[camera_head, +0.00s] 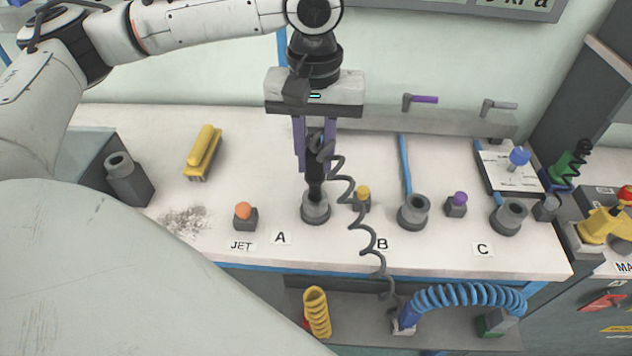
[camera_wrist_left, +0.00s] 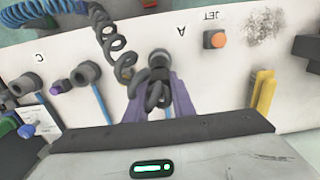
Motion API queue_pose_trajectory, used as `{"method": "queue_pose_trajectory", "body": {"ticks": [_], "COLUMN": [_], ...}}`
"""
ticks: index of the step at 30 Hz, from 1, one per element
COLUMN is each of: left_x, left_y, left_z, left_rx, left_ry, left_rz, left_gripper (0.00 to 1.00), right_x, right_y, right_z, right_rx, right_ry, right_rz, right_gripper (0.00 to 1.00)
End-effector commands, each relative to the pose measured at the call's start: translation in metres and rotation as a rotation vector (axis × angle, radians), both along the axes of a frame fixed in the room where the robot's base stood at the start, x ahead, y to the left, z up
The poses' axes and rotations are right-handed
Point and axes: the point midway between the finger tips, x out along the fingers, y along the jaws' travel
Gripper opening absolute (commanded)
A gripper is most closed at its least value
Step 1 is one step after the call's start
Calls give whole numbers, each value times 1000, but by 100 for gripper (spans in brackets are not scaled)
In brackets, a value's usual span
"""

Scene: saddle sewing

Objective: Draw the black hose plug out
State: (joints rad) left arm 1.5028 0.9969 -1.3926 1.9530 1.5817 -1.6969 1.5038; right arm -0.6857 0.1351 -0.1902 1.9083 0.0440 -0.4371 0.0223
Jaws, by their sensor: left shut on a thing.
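The black hose plug (camera_head: 314,188) stands upright at the grey socket (camera_head: 316,213) behind label A. Its lower end meets the socket mouth; how deep it sits I cannot tell. My left gripper (camera_head: 315,163) comes down from above, its purple fingers shut on the plug's upper part. A coiled dark hose (camera_head: 367,238) runs from the plug down over the table's front edge. In the left wrist view, the left gripper's fingers (camera_wrist_left: 160,90) flank the plug and coil, with the socket (camera_wrist_left: 160,60) just beyond. My right gripper is not in view.
Grey sockets B (camera_head: 413,211) and C (camera_head: 510,217) stand to the right. An orange button (camera_head: 243,210) by JET and a yellow brush (camera_head: 203,151) are to the left. A yellow button (camera_head: 363,193) is close beside the hose. A blue coiled hose (camera_head: 468,294) hangs below.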

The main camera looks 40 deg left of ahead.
Motion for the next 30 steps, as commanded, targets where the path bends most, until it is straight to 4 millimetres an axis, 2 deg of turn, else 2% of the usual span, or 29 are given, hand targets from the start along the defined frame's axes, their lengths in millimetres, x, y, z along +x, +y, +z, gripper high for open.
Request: {"method": "queue_pose_trajectory", "body": {"ticks": [12, 24, 30], "left_x": [0, 1, 0], "left_y": [0, 0, 0], "left_z": [3, 33, 42], "left_rx": [0, -2, 0], "left_ry": [-1, -3, -1], "left_rz": [0, 0, 1], "left_gripper": [0, 0, 0], "right_x": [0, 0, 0], "right_y": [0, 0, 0], "right_z": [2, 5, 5], "right_rx": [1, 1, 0], "right_ry": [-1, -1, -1], "right_rz": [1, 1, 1], "right_gripper": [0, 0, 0]}}
